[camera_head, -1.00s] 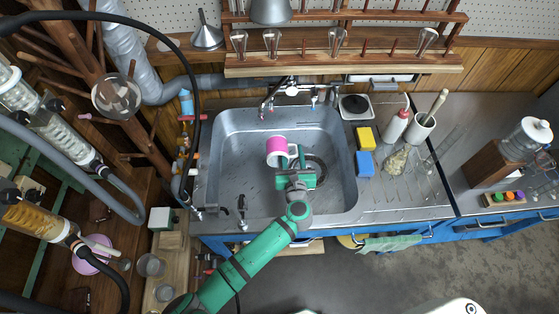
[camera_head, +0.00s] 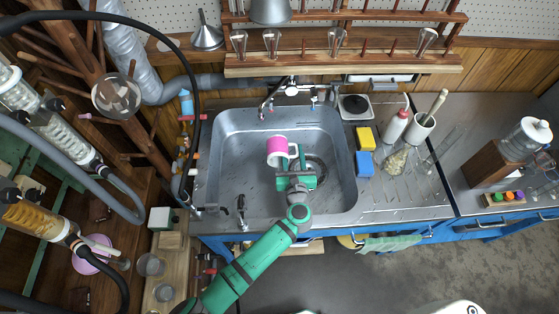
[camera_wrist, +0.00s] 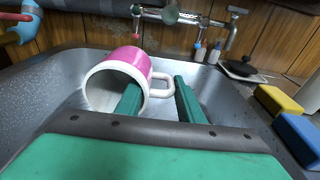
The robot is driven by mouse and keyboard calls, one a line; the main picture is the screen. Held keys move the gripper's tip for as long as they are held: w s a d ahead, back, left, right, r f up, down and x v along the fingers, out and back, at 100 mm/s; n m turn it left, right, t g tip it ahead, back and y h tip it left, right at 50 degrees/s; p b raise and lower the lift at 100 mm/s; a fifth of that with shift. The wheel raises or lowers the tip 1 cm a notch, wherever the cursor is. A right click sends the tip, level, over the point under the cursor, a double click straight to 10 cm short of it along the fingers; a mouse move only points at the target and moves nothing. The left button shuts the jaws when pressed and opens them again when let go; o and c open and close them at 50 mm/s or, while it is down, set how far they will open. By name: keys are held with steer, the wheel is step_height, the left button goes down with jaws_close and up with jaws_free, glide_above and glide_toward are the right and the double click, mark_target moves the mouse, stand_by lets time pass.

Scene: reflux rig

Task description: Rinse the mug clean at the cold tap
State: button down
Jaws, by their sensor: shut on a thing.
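The mug (camera_head: 277,144) is pink outside with a white rim and handle. It lies tilted over the sink (camera_head: 232,190), its mouth toward my wrist camera. My gripper (camera_head: 297,163) is shut on it at the handle side. In the wrist view, one green finger of my gripper (camera_wrist: 157,86) crosses the mouth of the mug (camera_wrist: 130,58) and the other is beyond the handle. The metal tap fitting (camera_head: 292,90) is on the wall behind the sink, apart from the mug.
A yellow sponge (camera_head: 365,138) and a blue sponge (camera_head: 364,164) lie right of the sink. A red-capped bottle (camera_head: 395,127) and a pot with a pestle (camera_head: 420,127) stand further right. A small black-topped tap (camera_head: 241,208) stands at the front sink edge.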

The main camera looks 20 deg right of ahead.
stand_by(0.4)
steer(key=shift+a+r+t, duration=0.1)
steer(key=shift+a+t, duration=0.05)
steer(key=shift+t, duration=0.15)
steer(key=shift+a, duration=0.1)
stand_by(0.4)
steer(key=shift+s, duration=0.15)
steer(key=shift+d+t, duration=0.25)
steer(key=shift+t, duration=0.05)
